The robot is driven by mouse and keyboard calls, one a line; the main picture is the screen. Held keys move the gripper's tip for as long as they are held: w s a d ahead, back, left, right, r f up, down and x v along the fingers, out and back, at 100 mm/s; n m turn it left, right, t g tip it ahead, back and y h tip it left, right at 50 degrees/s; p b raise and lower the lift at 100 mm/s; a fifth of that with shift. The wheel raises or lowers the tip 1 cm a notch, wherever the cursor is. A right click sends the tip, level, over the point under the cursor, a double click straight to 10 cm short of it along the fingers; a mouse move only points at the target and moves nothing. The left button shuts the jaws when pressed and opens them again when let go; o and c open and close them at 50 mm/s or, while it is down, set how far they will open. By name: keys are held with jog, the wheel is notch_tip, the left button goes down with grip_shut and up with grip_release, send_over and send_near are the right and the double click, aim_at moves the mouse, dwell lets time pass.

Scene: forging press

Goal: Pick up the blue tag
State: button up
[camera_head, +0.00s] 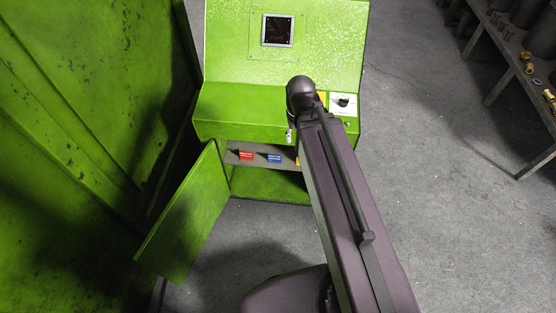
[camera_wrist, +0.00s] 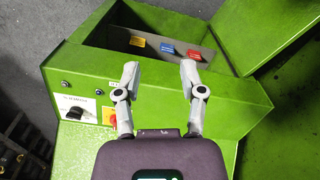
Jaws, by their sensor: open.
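The blue tag (camera_head: 274,158) lies on the inner shelf of the green cabinet (camera_head: 215,118), between a red tag (camera_head: 246,156) and a yellow tag (camera_head: 298,161) that my arm partly hides. In the wrist view the blue tag (camera_wrist: 167,49) is in the middle of the row, with the yellow tag (camera_wrist: 138,41) on its left and the red tag (camera_wrist: 194,54) on its right. My gripper (camera_wrist: 158,70) is open and empty. Its fingers point toward the cabinet opening and appear apart from the tags. The head view hides the fingers behind my arm.
The cabinet door (camera_head: 188,215) stands open on the left. A control panel with a knob (camera_head: 343,101) is on the cabinet's right side. A large green wall (camera_head: 70,130) stands at far left. A workbench (camera_head: 505,45) is at right, with open floor between.

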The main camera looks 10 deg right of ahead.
jog(key=shift+a, duration=0.1)
jog(key=n+t+y+b, duration=0.5)
jog(key=n+y+b, duration=0.55)
jog(key=b, duration=4.55)
send_near(275, 157)
jog(key=shift+w+a+m+y, duration=0.2)
jog(key=shift+w+m+y, duration=0.15)
jog(key=shift+w+y, duration=0.15)
jog(key=shift+w+d+r, duration=0.1)
jog(key=shift+d+r, duration=0.1)
jog(key=shift+b+x, duration=0.65)
jog(key=shift+x, duration=0.5)
